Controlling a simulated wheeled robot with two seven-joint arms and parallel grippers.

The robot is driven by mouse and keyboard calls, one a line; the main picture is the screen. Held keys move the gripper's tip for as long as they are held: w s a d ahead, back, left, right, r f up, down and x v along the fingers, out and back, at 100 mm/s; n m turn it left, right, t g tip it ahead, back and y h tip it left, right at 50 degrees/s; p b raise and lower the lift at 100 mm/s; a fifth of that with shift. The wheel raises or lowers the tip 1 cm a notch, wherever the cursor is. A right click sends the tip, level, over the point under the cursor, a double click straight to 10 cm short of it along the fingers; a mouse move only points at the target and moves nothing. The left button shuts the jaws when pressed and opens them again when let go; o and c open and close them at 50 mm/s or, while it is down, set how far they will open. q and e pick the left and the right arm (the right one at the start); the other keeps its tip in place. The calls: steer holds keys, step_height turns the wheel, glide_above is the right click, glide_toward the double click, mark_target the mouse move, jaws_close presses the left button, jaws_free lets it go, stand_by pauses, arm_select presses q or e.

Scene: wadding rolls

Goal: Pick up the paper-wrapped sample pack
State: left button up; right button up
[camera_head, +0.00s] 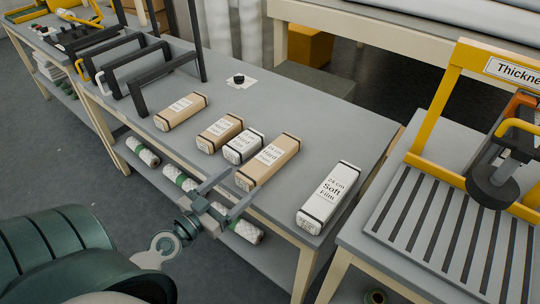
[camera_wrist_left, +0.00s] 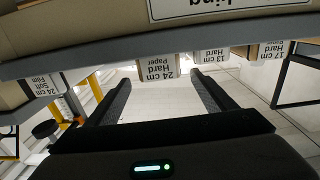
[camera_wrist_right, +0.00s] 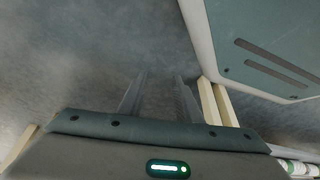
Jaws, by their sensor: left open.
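Brown paper-wrapped packs lie in a row on the grey table (camera_head: 370,130): one at the far end (camera_head: 181,112), a second (camera_head: 219,133), and a longer one labelled 24 cm Hard Paper (camera_head: 272,160). A white pack (camera_head: 244,146) lies between the last two. A white 24 cm Soft Film pack (camera_head: 328,198) lies apart, nearer the right edge. My left gripper (camera_head: 243,181) is open and empty, at the table's front edge before the long brown pack. In the left wrist view that pack's end (camera_wrist_left: 158,68) shows between the fingers.
Black frames (camera_head: 135,72) stand on the table's far left. A small black knob (camera_head: 239,78) sits behind the packs. Wrapped rolls (camera_head: 180,178) lie on the lower shelf. A yellow thickness gauge (camera_head: 435,100) stands on the slatted right table.

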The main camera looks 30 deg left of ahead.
mark_target(264, 160)
arm_select(q)
steer(key=w, duration=0.1)
steer(key=w+p, duration=0.1)
steer(key=w, duration=0.1)
steer(key=w+p, duration=0.1)
steer(key=shift+w+d+r, duration=0.15)
steer(key=shift+w+d, duration=0.15)
steer(key=shift+w, duration=0.05)
steer(key=shift+w+d, duration=0.1)
steer(key=shift+w, duration=0.65)
arm_select(e)
steer(key=shift+w+a+r+t+y, duration=0.2)
steer(key=shift+w+a+r+t, duration=0.4)
steer(key=shift+a, duration=0.15)
steer(key=shift+w+a+r+t+y, duration=0.2)
steer(key=shift+w+a+r+t, duration=0.4)
steer(key=shift+a, duration=0.15)
arm_select(q)
steer(key=shift+w+p, duration=0.8)
steer(key=w+p, duration=0.1)
steer(key=w, duration=0.1)
steer(key=shift+w+d, duration=0.15)
steer(key=shift+w, duration=0.6)
arm_select(e)
steer(key=shift+s+a+r, duration=0.3)
steer(key=shift+s+a, duration=0.05)
steer(key=shift+s, duration=0.2)
